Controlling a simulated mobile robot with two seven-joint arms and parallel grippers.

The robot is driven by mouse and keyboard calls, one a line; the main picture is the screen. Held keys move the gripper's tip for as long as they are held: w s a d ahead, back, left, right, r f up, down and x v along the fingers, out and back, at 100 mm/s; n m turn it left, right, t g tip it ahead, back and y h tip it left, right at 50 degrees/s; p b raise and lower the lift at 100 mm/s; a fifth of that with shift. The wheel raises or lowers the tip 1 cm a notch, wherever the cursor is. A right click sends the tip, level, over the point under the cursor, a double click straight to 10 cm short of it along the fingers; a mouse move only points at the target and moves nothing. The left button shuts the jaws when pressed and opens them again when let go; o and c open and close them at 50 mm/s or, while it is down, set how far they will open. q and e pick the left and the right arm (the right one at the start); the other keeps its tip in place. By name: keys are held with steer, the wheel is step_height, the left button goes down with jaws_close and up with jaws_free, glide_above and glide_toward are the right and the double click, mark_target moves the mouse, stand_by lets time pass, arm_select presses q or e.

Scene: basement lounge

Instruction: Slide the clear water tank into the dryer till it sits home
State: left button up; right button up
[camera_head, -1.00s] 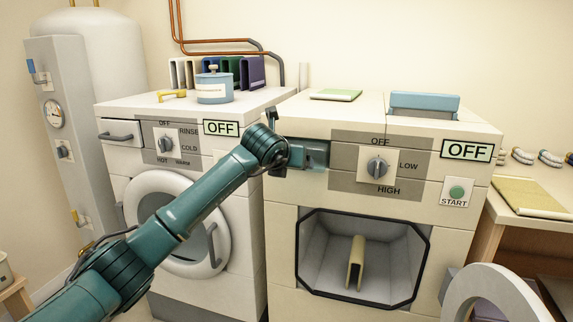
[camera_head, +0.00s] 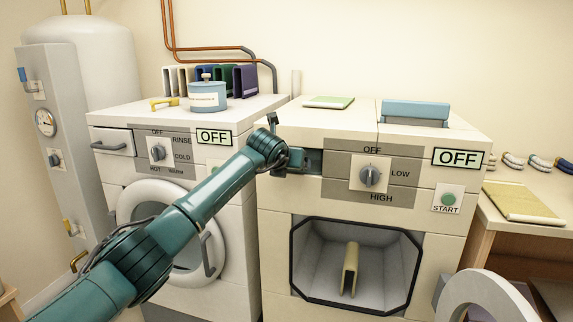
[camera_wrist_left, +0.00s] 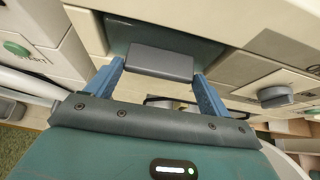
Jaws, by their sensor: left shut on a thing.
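The dryer (camera_head: 480,215) is the pale machine at right, with a slot at the upper left of its front. The clear water tank (camera_head: 314,162) shows as a small teal patch in that slot, mostly hidden. In the left wrist view, the tank (camera_wrist_left: 205,50) is a teal, see-through surface behind a dark grey grip block (camera_wrist_left: 160,62). My left gripper (camera_wrist_left: 158,68) has its blue fingers shut on either side of that block. In the head view, my left gripper (camera_head: 284,161) is at the slot. How deep the tank sits is hidden. My right gripper is out of view.
The dryer dial (camera_head: 370,178) is right of the slot. The open drum (camera_head: 325,285) holds a tan item (camera_head: 350,268); its round door (camera_head: 480,298) hangs open. The washer (camera_head: 240,225) stands close at left, behind my arm. A side table (camera_head: 500,228) is at right.

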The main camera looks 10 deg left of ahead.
arm_select(q)
steer(key=shift+w+r, duration=0.1)
steer(key=o, duration=2)
